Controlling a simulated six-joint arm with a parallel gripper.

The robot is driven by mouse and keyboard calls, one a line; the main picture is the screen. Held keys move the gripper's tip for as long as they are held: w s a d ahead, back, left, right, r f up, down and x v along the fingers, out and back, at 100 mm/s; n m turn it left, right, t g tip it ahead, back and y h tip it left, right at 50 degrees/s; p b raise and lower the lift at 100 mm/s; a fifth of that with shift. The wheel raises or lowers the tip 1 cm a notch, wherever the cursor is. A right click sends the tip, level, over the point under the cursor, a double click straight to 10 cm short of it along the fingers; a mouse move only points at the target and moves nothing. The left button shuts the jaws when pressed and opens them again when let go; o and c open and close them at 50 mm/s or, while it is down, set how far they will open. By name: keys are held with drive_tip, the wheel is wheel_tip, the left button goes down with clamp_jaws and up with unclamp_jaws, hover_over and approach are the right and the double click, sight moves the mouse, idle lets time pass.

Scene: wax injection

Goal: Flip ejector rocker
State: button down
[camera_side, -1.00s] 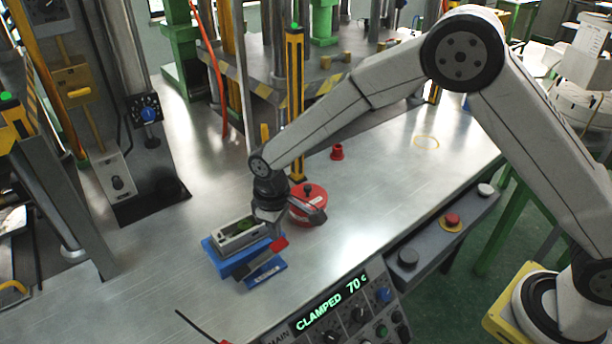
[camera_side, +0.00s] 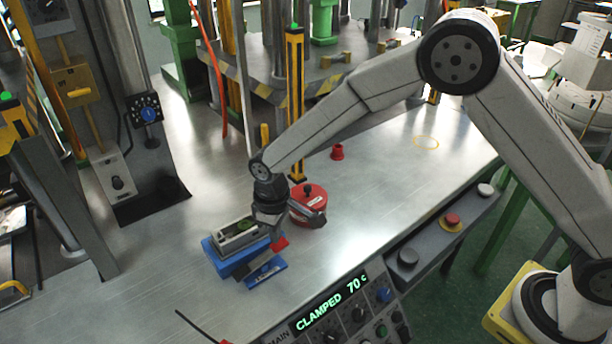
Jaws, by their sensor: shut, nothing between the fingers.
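My gripper (camera_side: 273,233) is shut and empty, pointing down above the bench beside a blue block. On the blue block (camera_side: 222,264) sits a grey metal piece (camera_side: 232,243) with a small green part (camera_side: 242,225) on top. A small red piece (camera_side: 280,243) shows at the gripper's lower end; I cannot tell whether it belongs to the gripper. A blue labelled plate (camera_side: 267,274) lies just in front, with a dark bar along its upper left side. I cannot make out for certain which part is the ejector rocker, nor whether the fingertips touch anything.
A round red container (camera_side: 309,194) stands close behind my gripper to the right. A small red cup (camera_side: 337,152) is farther back. The control panel (camera_side: 340,315) reads "CLAMPED 70". A yellow-black striped post (camera_side: 294,105) rises behind. The bench (camera_side: 390,200) is clear to the right.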

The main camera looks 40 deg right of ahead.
sight(277, 246)
drive_tip(key=shift+f, duration=1.6)
idle(1.5)
drive_tip(key=shift+r, duration=3.5)
drive_tip(key=shift+s+d+r, duration=0.15)
drive_tip(key=shift+d+r, duration=0.05)
drive_tip(key=shift+d, duration=0.25)
drive_tip(key=s+d+r+m+t, duration=0.2)
drive_tip(key=s+d+r+m, duration=0.2)
drive_tip(key=s+d, duration=1.3)
drive_tip(key=shift+s+d+m+t, duration=0.3)
drive_tip(key=shift+d+m, duration=0.5)
drive_tip(key=shift+m, duration=0.2)
